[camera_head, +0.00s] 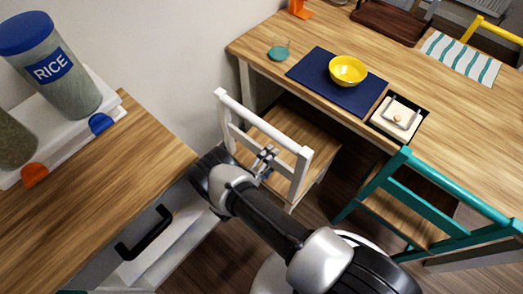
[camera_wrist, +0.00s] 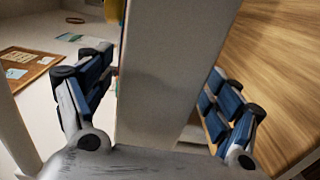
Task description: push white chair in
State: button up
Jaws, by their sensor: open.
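The white chair (camera_head: 245,113) has a white slatted back and a wooden seat. It stands upright at the near left side of the wooden table (camera_head: 300,78), with part of its seat by the table edge. In the wrist view, a pale bar (camera_wrist: 165,110), apparently part of the chair back, runs between the open fingers of my gripper (camera_wrist: 155,68). Both fingers look apart from the bar; I cannot tell whether the palm touches it.
A teal chair (camera_head: 430,200) stands at the right. A wooden counter (camera_head: 110,165) with a black-handled drawer (camera_head: 145,232) is at the left. A blue mat (camera_head: 315,70) with a yellow bowl (camera_head: 348,70) lies on the table. Dark floor shows between the chairs.

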jog(key=shift+c, duration=0.3)
grip_shut()
dwell(0.7)
